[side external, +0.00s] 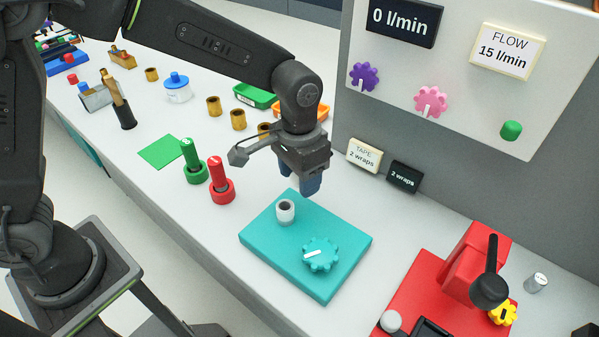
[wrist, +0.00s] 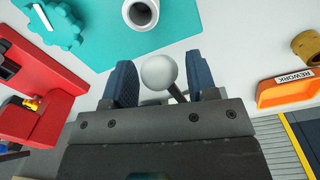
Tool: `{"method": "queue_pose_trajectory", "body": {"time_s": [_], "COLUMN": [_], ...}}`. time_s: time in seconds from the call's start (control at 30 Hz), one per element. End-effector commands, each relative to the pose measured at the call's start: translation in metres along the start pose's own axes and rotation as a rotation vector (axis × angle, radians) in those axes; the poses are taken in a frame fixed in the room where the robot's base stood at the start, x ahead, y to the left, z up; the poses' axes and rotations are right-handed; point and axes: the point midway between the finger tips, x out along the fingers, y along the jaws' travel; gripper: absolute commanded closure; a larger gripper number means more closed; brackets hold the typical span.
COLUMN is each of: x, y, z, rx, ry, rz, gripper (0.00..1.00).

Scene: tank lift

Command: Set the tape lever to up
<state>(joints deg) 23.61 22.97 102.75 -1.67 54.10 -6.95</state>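A white ball knob on a grey rod (wrist: 160,71) shows in the wrist view between my gripper's fingers. It appears to be the tape lever; its base is hidden behind my gripper. In the side view only a pale bit shows between the fingertips. My gripper (side external: 304,184) points down behind the teal plate, and its blue fingers (wrist: 162,80) are apart, with a gap on each side of the knob. A cream TAPE sign (side external: 364,155) and a black "2 wraps" display (side external: 404,177) stand right of my gripper.
A teal plate (side external: 268,236) with a white cup (side external: 285,211) and toothed knob (side external: 320,254) lies in front. A red machine (side external: 466,262) with a black lever (side external: 489,287) stands right. Red (side external: 219,178) and green (side external: 190,158) pegs stand left. A grey wall panel rises behind.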

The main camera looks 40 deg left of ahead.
Motion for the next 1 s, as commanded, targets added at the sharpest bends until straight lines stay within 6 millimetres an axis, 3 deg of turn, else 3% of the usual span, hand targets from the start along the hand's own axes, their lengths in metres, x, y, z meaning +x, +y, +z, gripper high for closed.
{"method": "queue_pose_trajectory", "body": {"time_s": [0.07, 0.53, 1.0], "x": [-0.0002, -0.0005, -0.0084], "y": [-0.0001, -0.0001, -0.001], "z": [0.0, -0.0001, -0.0028], "rx": [0.0, 0.0, -0.004], "ry": [0.0, 0.0, -0.073], "rz": [0.0, 0.0, 0.021], "gripper": [0.55, 1.0, 1.0]}}
